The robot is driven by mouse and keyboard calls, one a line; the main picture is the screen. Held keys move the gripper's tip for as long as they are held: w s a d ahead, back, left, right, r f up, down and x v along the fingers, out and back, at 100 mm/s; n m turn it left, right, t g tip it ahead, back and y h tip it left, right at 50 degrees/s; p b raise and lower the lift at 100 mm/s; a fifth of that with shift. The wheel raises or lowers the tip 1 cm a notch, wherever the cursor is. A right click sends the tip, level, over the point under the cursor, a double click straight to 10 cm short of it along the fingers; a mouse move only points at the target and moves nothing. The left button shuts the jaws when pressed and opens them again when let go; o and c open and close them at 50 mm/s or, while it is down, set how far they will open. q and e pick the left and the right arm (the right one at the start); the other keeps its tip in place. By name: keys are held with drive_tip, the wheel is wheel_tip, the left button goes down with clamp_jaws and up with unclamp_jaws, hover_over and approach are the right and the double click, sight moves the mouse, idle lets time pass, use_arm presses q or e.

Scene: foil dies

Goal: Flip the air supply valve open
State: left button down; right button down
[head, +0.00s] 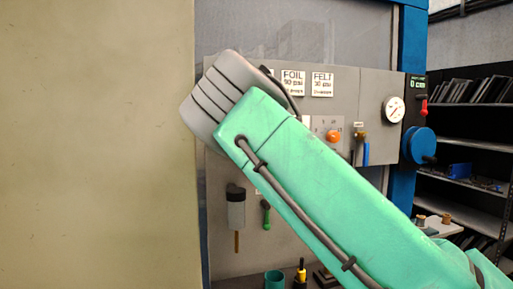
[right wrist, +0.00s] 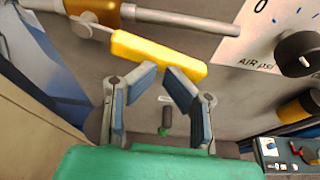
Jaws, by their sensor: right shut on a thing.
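The yellow valve handle (right wrist: 158,55) lies slightly tilted across the upper middle of the right wrist view. A thin metal stem joins it to the brass valve body (right wrist: 97,11) at the upper left, on a grey panel. My right gripper (right wrist: 163,74) has its two fingertips close together at the middle of the handle and is shut on it. In the head view my green right arm crosses the panel and hides the yellow handle and the right gripper's fingers. My left gripper is not in view.
A black knob (right wrist: 300,52) on an "AIR psi" plate is right of the handle. In the head view, the grey panel (head: 375,85) holds a gauge (head: 393,109), a blue-handled valve (head: 366,153) and an orange button (head: 333,136). A beige surface (head: 95,150) fills the left.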

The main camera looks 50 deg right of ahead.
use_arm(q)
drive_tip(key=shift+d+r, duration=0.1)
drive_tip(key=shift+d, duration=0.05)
use_arm(e)
drive_tip(key=shift+s+d+r, duration=0.1)
drive_tip(key=shift+d+r, duration=0.3)
idle(1.7)
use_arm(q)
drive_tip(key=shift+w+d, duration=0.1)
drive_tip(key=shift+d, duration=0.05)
use_arm(e)
drive_tip(key=shift+d+f, duration=0.1)
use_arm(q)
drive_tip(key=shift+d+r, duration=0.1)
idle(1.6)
